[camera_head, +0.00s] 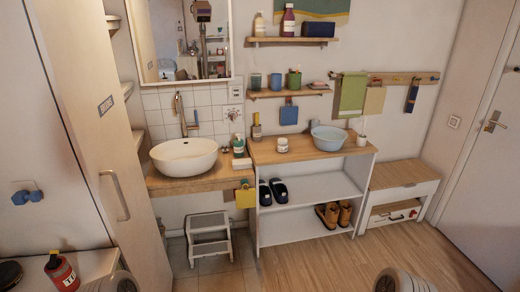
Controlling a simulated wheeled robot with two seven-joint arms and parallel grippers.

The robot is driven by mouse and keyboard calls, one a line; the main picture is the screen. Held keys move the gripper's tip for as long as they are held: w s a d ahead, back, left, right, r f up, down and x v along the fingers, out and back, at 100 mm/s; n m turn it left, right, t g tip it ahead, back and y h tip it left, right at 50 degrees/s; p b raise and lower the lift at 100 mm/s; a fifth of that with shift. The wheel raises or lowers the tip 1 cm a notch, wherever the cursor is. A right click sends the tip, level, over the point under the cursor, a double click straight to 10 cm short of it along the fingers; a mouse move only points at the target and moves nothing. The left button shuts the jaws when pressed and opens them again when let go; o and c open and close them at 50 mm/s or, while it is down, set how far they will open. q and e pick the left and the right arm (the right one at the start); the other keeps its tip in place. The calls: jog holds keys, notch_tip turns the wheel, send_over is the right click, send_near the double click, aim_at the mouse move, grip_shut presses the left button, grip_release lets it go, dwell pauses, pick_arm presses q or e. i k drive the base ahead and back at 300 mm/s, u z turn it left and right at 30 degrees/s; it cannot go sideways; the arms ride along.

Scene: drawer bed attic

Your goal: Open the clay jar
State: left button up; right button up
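A small whitish jar (282,145), the likely clay jar, stands upright on the wooden top (300,153) of the low shelf unit, right of the washbasin. A paler band shows at its top, like a lid, but it is too small to read any label or to see details. Nothing touches it. Neither gripper is in view; only rounded grey parts of my arms show at the bottom edge, far from the jar.
A blue-grey bowl (329,138) stands right of the jar, and a dark bottle (257,128) behind it to the left. A wall shelf (290,92) with cups hangs above. A step stool (208,238) stands below the basin (184,157). The wooden floor (330,262) in front is clear.

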aim_at(281, 148)
jog(key=u, duration=0.2)
jog(key=i, duration=2.45)
jog(key=z, duration=2.65)
jog(key=k, duration=0.25)
jog(key=u, duration=0.25)
